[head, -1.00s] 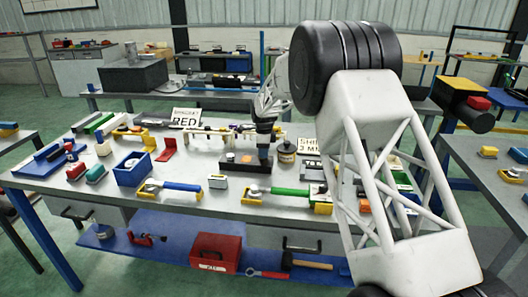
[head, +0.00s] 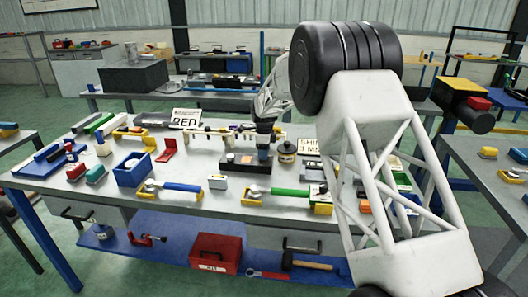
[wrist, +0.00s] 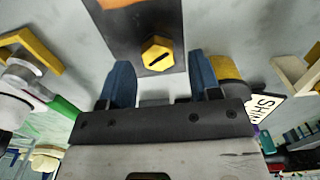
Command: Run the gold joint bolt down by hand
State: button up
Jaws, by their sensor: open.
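The gold joint bolt (wrist: 157,54) shows in the wrist view as a hexagonal head with a dark slot across it. It sits on a dark grey plate (wrist: 128,22). My gripper (wrist: 161,66) is open, with one blue finger to each side of the bolt head in the picture and a gap on both sides. Nothing is held. In the head view my gripper (head: 264,152) points down at the right part of a low dark block (head: 236,164) on the bench. How far the bolt is threaded in cannot be told.
A green-handled tool in a yellow holder (head: 288,193) lies in front on the bench (head: 215,226). A rack with several small parts (head: 225,133) stands behind.

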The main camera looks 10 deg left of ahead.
jog(key=shift+r, duration=3.9)
jog(key=s+d+r+n, duration=0.3)
jog(key=s+d+r, duration=0.2)
jog(key=s+d, duration=0.3)
jog(key=s+d+r+n+t, duration=0.1)
jog(key=s+d+r+n, duration=0.2)
jog(key=s+d+r, duration=0.55)
jog(key=s+d+r+n, duration=0.3)
jog(key=s+d, duration=0.2)
jog(key=s, duration=0.6)
jog(key=s+d+f+n, duration=0.2)
jog(key=s+d+n, duration=0.1)
jog(key=s, duration=0.8)
jog(key=s+d+f+n+t, duration=0.1)
jog(key=s+d+f+n, duration=0.1)
jog(key=s, duration=1)
jog(key=s+d+f+n, duration=0.2)
jog(key=s+d, duration=0.4)
jog(key=s, duration=0.5)
jog(key=shift+s+d+f+n+t, duration=0.3)
jog(key=shift+s+d+n, duration=0.1)
jog(key=shift+n, duration=0.5)
